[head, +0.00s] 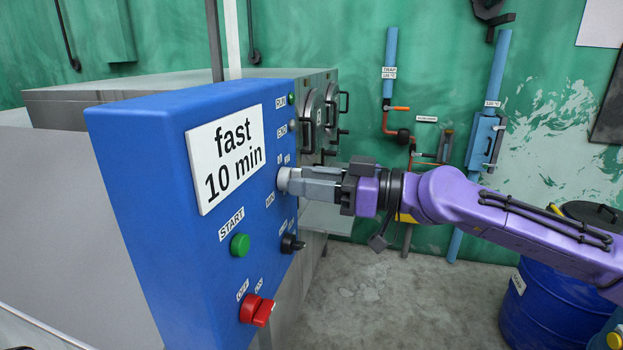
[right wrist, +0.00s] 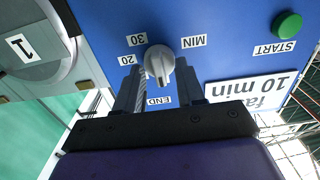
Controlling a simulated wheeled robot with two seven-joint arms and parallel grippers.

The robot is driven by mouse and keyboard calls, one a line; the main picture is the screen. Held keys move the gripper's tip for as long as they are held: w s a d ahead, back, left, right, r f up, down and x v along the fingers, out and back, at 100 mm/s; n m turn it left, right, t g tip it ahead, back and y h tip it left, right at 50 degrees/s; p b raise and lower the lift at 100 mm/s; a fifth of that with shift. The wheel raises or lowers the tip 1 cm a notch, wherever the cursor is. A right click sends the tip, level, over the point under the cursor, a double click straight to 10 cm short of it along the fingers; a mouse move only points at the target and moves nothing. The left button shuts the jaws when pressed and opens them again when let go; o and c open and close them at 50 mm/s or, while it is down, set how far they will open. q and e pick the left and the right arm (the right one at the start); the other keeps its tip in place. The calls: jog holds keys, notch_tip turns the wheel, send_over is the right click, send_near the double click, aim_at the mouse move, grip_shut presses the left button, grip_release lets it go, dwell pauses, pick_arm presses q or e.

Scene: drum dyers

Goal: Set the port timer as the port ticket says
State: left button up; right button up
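The port ticket (head: 225,158) is a white plate reading "fast 10 min" on the blue control panel (head: 140,170); part of it shows upside down in the right wrist view (right wrist: 262,92). The timer knob (right wrist: 159,64) is light grey, with labels 20, 30, MIN and END around it. My right gripper (right wrist: 159,85) has its fingers on either side of the knob, with narrow gaps, so it looks open around it. In the head view my right gripper (head: 287,180) reaches the panel from the right and mostly hides the knob. I cannot tell which mark the knob points at. My left gripper is not in view.
The panel also carries a green START button (head: 240,245), a red switch (head: 257,310) and a black knob (head: 291,244). Machine doors with handles (head: 311,118) stand behind it. A blue drum (head: 545,310) is at the right. The concrete floor between is clear.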

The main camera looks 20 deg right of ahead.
grip_shut()
jog(key=shift+m, duration=0.3)
jog(key=m+p, duration=0.1)
jog(key=m, duration=0.8)
jog(key=shift+f, duration=0.1)
dwell(0.5)
grip_release()
